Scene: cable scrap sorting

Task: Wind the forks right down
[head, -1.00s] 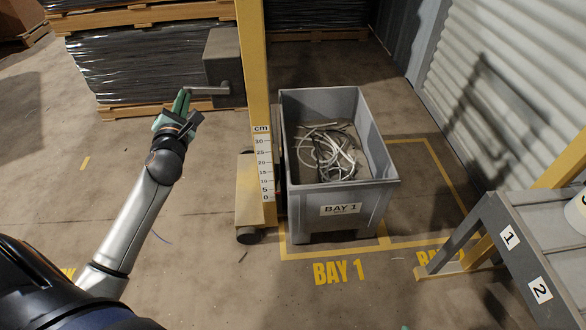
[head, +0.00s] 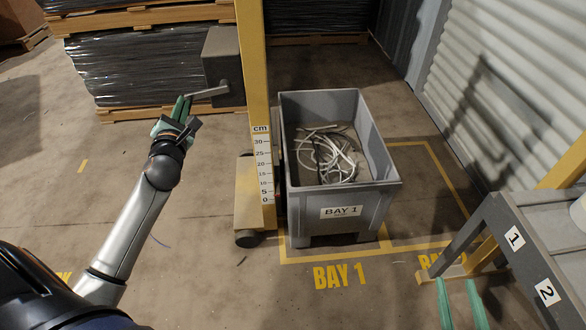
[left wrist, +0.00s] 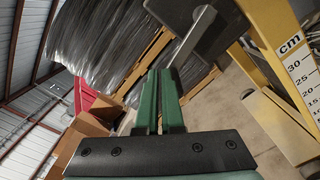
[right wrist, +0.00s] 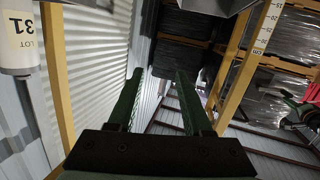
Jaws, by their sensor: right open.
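The yellow lift mast (head: 253,70) carries a centimetre scale (head: 263,170) and a grey winch box (head: 222,55) with a crank handle (head: 208,92). My left gripper (head: 181,108) is at the outer end of the crank. In the left wrist view the crank arm (left wrist: 192,38) runs down to the fingertips, and the fingers (left wrist: 160,95) are close together around its end. The forks are hidden by the grey bin (head: 345,211) marked BAY 1, beside the mast. My right gripper (head: 459,295) is open and empty at the lower right; it also shows in the right wrist view (right wrist: 155,80).
The bin holds cable scrap (head: 335,155) and stands within yellow floor lines. A grey bench (head: 525,240) with labels 1 and 2 is at the right, with a white container (head: 579,210). Wrapped pallets (head: 150,65) stand behind the crank. Floor left of the mast is clear.

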